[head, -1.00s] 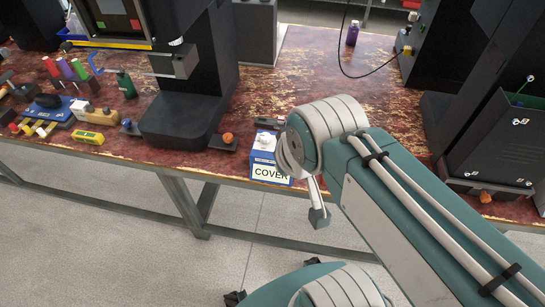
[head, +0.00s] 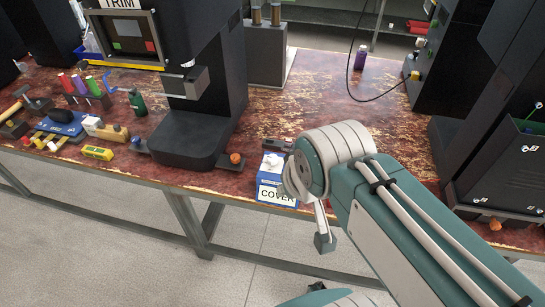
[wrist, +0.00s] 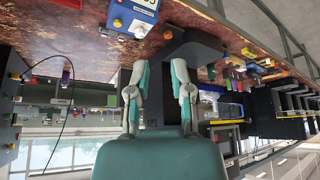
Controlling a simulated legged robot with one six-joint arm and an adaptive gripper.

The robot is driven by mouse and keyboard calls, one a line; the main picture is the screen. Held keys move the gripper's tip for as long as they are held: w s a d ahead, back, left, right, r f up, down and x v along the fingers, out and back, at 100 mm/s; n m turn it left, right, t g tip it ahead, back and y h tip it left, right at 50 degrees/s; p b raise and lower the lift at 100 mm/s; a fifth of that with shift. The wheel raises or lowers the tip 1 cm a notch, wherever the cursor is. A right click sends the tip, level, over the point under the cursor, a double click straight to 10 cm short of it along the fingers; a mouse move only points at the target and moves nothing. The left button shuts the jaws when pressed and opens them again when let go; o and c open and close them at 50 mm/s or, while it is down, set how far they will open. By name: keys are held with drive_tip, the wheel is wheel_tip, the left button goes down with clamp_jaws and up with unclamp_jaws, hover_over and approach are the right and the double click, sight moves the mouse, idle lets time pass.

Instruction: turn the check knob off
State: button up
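No knob carries a readable check label, so I cannot tell which is the check knob. An orange knob (head: 236,158) sits on a dark block at the right foot of the black TRIM machine (head: 205,125). Another orange knob (head: 495,224) is low on the black machine at the right. My gripper (wrist: 159,66) shows in the wrist view with its two fingers apart and nothing between them. That view is upside down, and the bench lies beyond the fingertips.
A blue and white COVER box (head: 277,192) stands at the front edge beside my arm. Bottles, a yellow gauge (head: 97,153) and small tools crowd the bench's left. A purple bottle (head: 360,58) and a hanging black cable are behind. The worn bench top (head: 310,95) is clear mid-back.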

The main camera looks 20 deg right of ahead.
drive_tip(key=o, duration=0.4)
drive_tip(key=shift+w+d+r, duration=0.1)
drive_tip(key=shift+w+r, duration=0.05)
drive_tip(key=shift+w, duration=0.5)
drive_tip(key=m+g, duration=0.6)
drive_tip(key=m, duration=0.7)
hover_over(272, 157)
wheel_tip(272, 157, down, 16)
wheel_tip(272, 157, down, 10)
drive_tip(key=shift+f, duration=0.15)
drive_tip(key=c, duration=1.2)
